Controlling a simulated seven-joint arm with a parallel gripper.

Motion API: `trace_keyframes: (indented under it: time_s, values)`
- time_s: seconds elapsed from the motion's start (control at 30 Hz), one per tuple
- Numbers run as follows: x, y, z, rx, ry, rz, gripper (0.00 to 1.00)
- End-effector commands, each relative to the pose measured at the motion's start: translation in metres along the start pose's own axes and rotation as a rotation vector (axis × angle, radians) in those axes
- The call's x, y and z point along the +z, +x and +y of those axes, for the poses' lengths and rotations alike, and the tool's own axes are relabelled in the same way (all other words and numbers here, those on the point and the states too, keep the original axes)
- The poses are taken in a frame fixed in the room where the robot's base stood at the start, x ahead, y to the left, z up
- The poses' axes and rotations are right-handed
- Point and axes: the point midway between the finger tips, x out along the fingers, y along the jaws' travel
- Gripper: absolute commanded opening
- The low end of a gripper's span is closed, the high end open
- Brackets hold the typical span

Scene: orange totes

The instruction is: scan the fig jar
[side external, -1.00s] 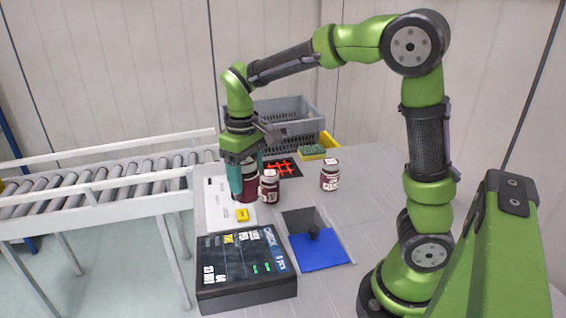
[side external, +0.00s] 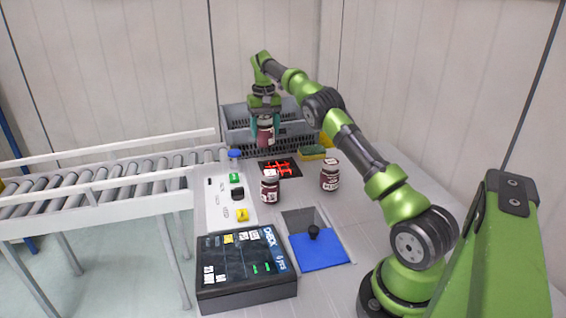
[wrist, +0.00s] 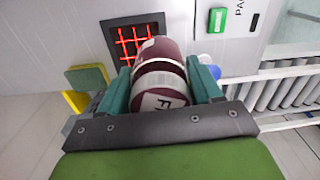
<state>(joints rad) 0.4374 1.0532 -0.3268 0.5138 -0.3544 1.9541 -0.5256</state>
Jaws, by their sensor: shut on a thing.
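My gripper (side external: 264,122) is shut on a dark red jar (side external: 265,136) and holds it up in the air, near the scanner window and in front of the grey crate. In the wrist view the jar (wrist: 160,88) sits between the two teal fingers, with a white label partly reading "F"; the rest of the label is hidden. The scanner window (side external: 280,168), a black square with glowing red lines, is set in the table; it also shows in the wrist view (wrist: 127,44), just beyond the jar. Two other dark red jars stand on the table, one nearer (side external: 270,190) and one to the right (side external: 329,178).
A grey crate (side external: 238,126) stands at the back. A green and yellow sponge (side external: 312,153) lies right of the scanner. A white panel with green, black and yellow buttons (side external: 225,212), a black display box (side external: 245,295) and a blue-floored recess (side external: 320,252) are nearer. A roller conveyor (side external: 100,178) is at left.

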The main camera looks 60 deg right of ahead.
Motion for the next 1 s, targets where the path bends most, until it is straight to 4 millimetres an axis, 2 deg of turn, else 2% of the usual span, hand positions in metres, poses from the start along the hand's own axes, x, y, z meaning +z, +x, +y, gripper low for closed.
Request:
trace_keyframes:
  time_s: [0.03,0.1,0.3,0.8,1.0]
  values:
    - [-0.008,0.007,0.014,0.000,0.029,0.002,0.18]
    - [-0.015,0.015,0.028,0.000,0.060,0.002,0.19]
    - [-0.024,0.028,0.052,0.000,0.112,0.003,0.19]
    - [-0.025,0.064,0.055,-0.001,0.118,0.004,0.19]
    - [-0.025,0.069,0.055,0.000,0.117,0.005,0.19]
